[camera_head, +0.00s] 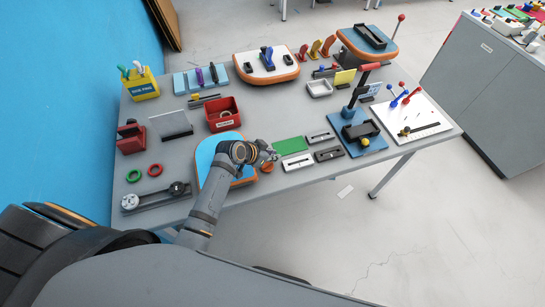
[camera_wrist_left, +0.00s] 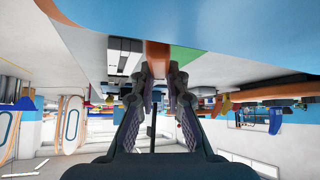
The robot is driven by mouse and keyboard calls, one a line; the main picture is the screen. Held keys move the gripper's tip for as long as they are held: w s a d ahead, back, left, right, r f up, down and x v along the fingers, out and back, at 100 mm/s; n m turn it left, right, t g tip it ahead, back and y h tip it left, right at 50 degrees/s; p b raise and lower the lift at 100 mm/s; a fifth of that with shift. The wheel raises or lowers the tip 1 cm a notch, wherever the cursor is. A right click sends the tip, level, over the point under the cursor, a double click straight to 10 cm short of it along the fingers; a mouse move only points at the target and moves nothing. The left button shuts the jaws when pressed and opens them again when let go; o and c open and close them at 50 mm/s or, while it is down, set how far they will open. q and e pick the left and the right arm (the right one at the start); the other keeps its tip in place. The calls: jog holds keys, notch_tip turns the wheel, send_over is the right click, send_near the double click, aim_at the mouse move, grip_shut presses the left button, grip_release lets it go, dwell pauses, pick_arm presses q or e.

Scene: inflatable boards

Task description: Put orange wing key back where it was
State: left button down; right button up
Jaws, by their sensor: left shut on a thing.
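My left gripper (camera_head: 268,155) is over the near edge of the table, by the right side of a blue board with an orange rim (camera_head: 206,150). In the left wrist view its two fingers (camera_wrist_left: 159,88) are shut on an orange piece (camera_wrist_left: 157,56), taken to be the orange wing key. A small orange part (camera_head: 267,167) shows just below the gripper in the head view. The fingers hide most of the key's shape. Upright orange and red pieces (camera_head: 315,48) stand at the back of the table. My right gripper is not in view.
The grey table (camera_head: 290,105) is crowded. A green mat (camera_head: 289,146) and small grey blocks (camera_head: 298,162) lie right of the gripper. A red bin (camera_head: 222,114) stands behind it. A blue board with black parts (camera_head: 357,135) lies further right. The table's middle is fairly clear.

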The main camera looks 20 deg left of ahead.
pick_arm(q)
jog(key=c, duration=1.4)
grip_release()
jog(key=shift+f, duration=0.1)
jog(key=shift+o, duration=0.2)
jog(key=shift+r, duration=0.25)
jog(key=b+v, duration=0.1)
jog(key=v, duration=1.1)
